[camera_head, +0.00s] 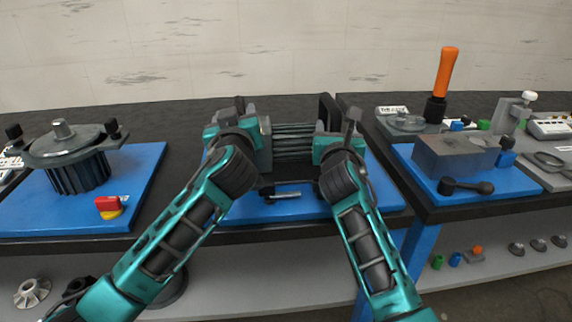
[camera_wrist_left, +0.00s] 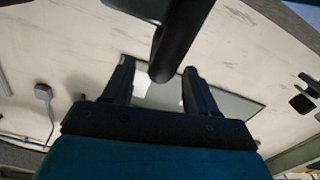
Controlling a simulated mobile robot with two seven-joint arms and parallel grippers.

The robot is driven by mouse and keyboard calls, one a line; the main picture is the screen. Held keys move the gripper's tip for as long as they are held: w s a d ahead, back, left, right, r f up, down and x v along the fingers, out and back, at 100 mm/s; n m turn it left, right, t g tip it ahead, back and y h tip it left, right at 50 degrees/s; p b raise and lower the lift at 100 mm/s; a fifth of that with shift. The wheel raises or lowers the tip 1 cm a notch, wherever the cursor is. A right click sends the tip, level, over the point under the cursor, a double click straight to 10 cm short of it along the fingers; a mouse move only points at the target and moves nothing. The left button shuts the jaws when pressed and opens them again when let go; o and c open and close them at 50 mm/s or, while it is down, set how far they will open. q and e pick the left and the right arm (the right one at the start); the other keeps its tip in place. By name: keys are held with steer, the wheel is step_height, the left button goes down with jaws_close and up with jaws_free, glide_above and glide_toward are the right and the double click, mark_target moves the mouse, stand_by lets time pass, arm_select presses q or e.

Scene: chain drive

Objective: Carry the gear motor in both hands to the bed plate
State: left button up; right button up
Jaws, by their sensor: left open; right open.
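A grey finned body, which looks like the gear motor (camera_head: 293,143), lies sideways between my two hands over a blue mat on the middle bench. A dark upright handle (camera_head: 328,108) shows at its right end. My left gripper (camera_head: 240,106) is at its left end, largely hidden by my wrist. In the left wrist view, that gripper (camera_wrist_left: 158,74) is open, with a dark bar (camera_wrist_left: 177,42) between and beyond its fingers; contact cannot be told. My right gripper (camera_head: 350,120) is open at the right end, its fingers partly hidden. I cannot tell for certain which piece is the bed plate.
A finned upright unit (camera_head: 78,165) with a round top and black knobs stands on the left blue mat (camera_head: 145,175), beside a red-and-yellow switch (camera_head: 109,207). A grey block (camera_head: 455,155), a black lever (camera_head: 467,187) and an orange handle (camera_head: 446,72) are on the right bench.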

arm_select(q)
steer(key=s+d, duration=0.1)
steer(key=s, duration=0.7)
steer(key=shift+s, duration=0.4)
arm_select(e)
steer(key=s, duration=1.2)
steer(key=shift+a, duration=0.4)
